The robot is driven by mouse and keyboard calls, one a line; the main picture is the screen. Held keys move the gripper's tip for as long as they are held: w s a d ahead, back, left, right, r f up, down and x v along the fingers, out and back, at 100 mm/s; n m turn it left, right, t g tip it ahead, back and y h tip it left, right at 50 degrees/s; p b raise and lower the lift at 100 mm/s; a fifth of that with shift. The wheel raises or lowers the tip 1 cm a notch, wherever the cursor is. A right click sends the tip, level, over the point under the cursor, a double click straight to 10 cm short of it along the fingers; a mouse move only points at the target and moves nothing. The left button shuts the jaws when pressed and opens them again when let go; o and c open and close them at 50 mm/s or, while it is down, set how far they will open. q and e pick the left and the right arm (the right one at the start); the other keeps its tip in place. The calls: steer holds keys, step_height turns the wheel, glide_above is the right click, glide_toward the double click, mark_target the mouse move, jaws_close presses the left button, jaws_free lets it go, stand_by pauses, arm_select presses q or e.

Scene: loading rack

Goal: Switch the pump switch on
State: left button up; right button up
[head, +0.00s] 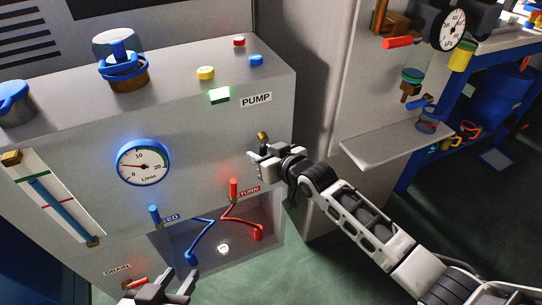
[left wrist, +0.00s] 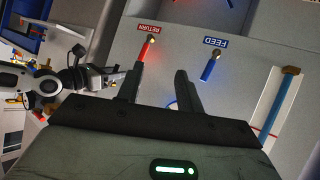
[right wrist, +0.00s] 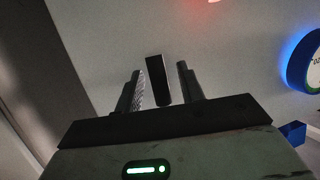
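The pump switch (head: 263,136) is a small lever with a brass-coloured part, on the grey panel below the PUMP label (head: 256,100). My right gripper (head: 258,154) is at the switch, partly covering it in the head view. In the right wrist view a dark lever (right wrist: 157,80) stands between the two separated fingers, with a gap on each side. Whether the switch is on or off I cannot tell. My left gripper (head: 171,281) is open and empty, low in front of the panel; its parted fingers also show in the left wrist view (left wrist: 163,75).
The round gauge (head: 144,162) is left of the switch. Blue and red hoses (head: 231,212) are in the recess below. A shelf (head: 392,147) juts out at right.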

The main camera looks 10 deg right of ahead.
arm_select(q)
steer(key=shift+a+r+p, duration=0.1)
steer(key=shift+r+p, duration=0.35)
steer(key=shift+p, duration=0.8)
arm_select(e)
steer(key=v, duration=1.6)
arm_select(q)
steer(key=shift+s+a+r+g+p, duration=0.1)
steer(key=shift+s+a+g+p, duration=0.15)
steer(key=shift+p, duration=0.6)
arm_select(e)
steer(key=s+f+m+h, duration=0.1)
steer(key=s+f, duration=0.2)
steer(key=s, duration=0.4)
steer(key=s+f+m+g+h, duration=0.1)
steer(key=s+f+h, duration=0.1)
steer(key=s+f, duration=0.2)
steer(key=s, duration=0.3)
steer(key=shift+s+d+f, duration=0.2)
steer(key=shift+s+d, duration=0.05)
steer(key=shift+d, duration=0.05)
arm_select(q)
steer(key=shift+w+d+r, duration=0.1)
steer(key=shift+w+r, duration=0.05)
steer(key=shift+w, duration=0.05)
